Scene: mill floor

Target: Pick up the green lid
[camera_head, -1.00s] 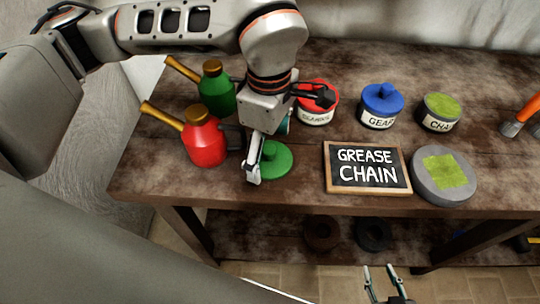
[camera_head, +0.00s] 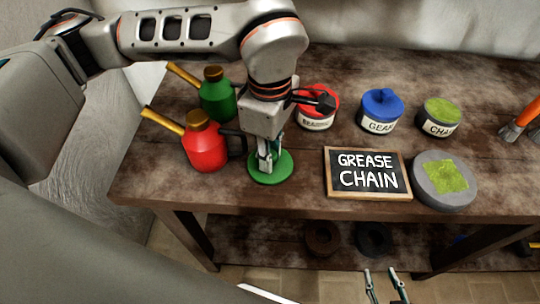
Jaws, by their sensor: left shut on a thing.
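The green lid (camera_head: 276,177) is a flat round disc lying near the front edge of the wooden bench, left of the chalkboard sign. My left gripper (camera_head: 265,162) points down over it, shut on the lid's raised middle, which the fingers mostly hide. I cannot tell any gap between the lid and the bench. My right gripper (camera_head: 385,287) is at the bottom edge of the picture, in front of the bench, with its two fingers apart and nothing between them.
A red oil can (camera_head: 205,147) and a green oil can (camera_head: 217,98) stand close left of my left gripper. Behind are a red-lidded tin (camera_head: 318,118), a blue-lidded tin (camera_head: 380,111) and a chain tin (camera_head: 440,118). The chalkboard (camera_head: 367,173) and a grey disc (camera_head: 443,180) lie right.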

